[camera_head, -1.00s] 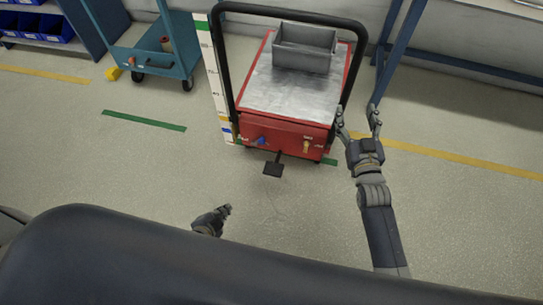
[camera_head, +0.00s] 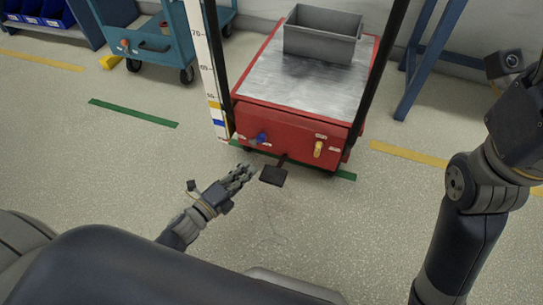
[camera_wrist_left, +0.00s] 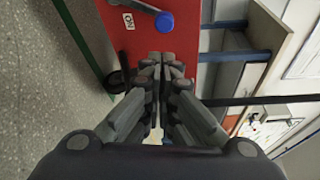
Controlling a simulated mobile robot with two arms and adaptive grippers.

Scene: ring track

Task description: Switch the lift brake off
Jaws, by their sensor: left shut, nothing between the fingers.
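The red lift cart (camera_head: 300,115) stands ahead with a blue knob (camera_head: 262,138) and a yellow lever (camera_head: 319,149) on its front panel. The small labels there are too small to read in the head view, so I cannot tell which one is the lift brake. The left wrist view shows the blue knob (camera_wrist_left: 164,21) with a white label (camera_wrist_left: 129,21) beside it that seems to read ON. My left gripper (camera_head: 247,170) is shut and empty, in front of and below the blue knob, apart from it. My right arm is at the right; its fingers are out of view.
A black pedal (camera_head: 273,175) sticks out low from the cart front, close to my left gripper. A grey bin (camera_head: 322,35) stands on the cart top. A height scale (camera_head: 212,70) stands at its left. A blue trolley (camera_head: 160,40) is at the back left. Floor at left is clear.

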